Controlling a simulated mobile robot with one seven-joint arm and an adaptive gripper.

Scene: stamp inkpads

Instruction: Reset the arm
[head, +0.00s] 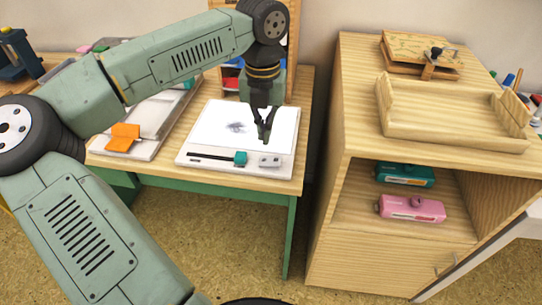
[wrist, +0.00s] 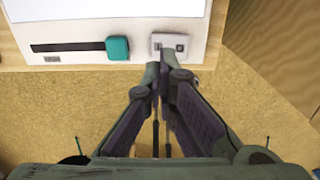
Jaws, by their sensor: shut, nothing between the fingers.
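My gripper (head: 266,136) hangs from my green arm, pointing down over the right part of a white board-like device on the small table. Its fingers are shut with nothing between them. In the wrist view my gripper (wrist: 163,68) shows its fingertips together, near the grey block (wrist: 170,46) on the device's front strip. I cannot tell whether the tips touch the block. My arm is bent, with its elbow at the left and its wrist over the table.
The white device (head: 215,128) has a teal slider (head: 240,158). An orange item (head: 123,136) lies left. At right, a wooden cabinet (head: 360,255) carries a wooden tray (head: 450,135); teal (head: 405,174) and pink (head: 412,208) items sit on its shelf. Floor (head: 240,240) shows between table and cabinet.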

